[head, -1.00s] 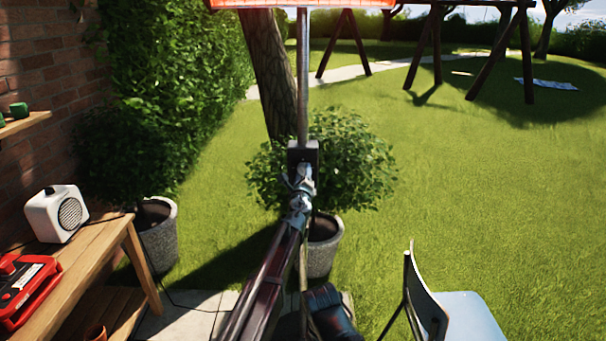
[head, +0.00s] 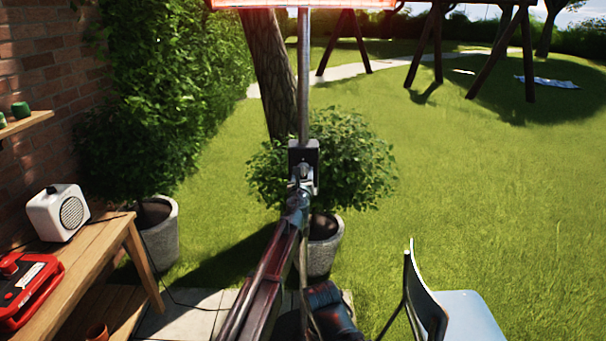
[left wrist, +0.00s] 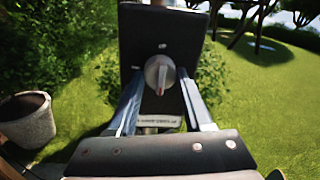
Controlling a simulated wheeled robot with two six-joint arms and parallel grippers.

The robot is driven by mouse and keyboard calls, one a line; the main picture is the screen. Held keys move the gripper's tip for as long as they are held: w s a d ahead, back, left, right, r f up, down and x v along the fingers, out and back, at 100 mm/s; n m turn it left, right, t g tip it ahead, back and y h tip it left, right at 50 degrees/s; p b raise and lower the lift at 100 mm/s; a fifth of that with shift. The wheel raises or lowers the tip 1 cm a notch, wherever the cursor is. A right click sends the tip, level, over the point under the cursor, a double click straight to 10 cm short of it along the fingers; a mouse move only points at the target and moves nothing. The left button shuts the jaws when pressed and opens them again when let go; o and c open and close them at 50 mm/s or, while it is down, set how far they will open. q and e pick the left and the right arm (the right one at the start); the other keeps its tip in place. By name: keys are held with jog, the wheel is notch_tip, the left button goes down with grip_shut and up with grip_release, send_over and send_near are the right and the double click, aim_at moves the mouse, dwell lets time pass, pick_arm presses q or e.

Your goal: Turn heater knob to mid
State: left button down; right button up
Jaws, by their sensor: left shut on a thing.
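The heater's black control box (head: 303,152) sits on a metal pole (head: 303,75) under the glowing orange-red heater head (head: 303,3). In the left wrist view the box (left wrist: 145,28) faces me, with a round grey knob (left wrist: 160,72) at its lower middle. The knob carries a small reddish mark; I cannot read its setting. My left gripper (head: 302,185) is at the box's front. In the left wrist view its two fingers (left wrist: 160,88) lie on either side of the knob, shut on it. My right gripper is not in view.
A wooden bench (head: 100,262) at the left holds a white speaker-like box (head: 58,212) and a red device (head: 26,288). Potted bushes stand behind the pole and by the wall. A chair (head: 455,312) stands at lower right. Open lawn lies to the right.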

pick_arm(q)
jog(key=shift+s, duration=0.1)
dwell(0.3)
jog(key=shift+c, duration=1.6)
grip_release()
jog(key=s, duration=1.3)
jog(key=shift+s+a, duration=0.35)
jog(key=shift+a, duration=0.1)
jog(key=shift+a, duration=0.1)
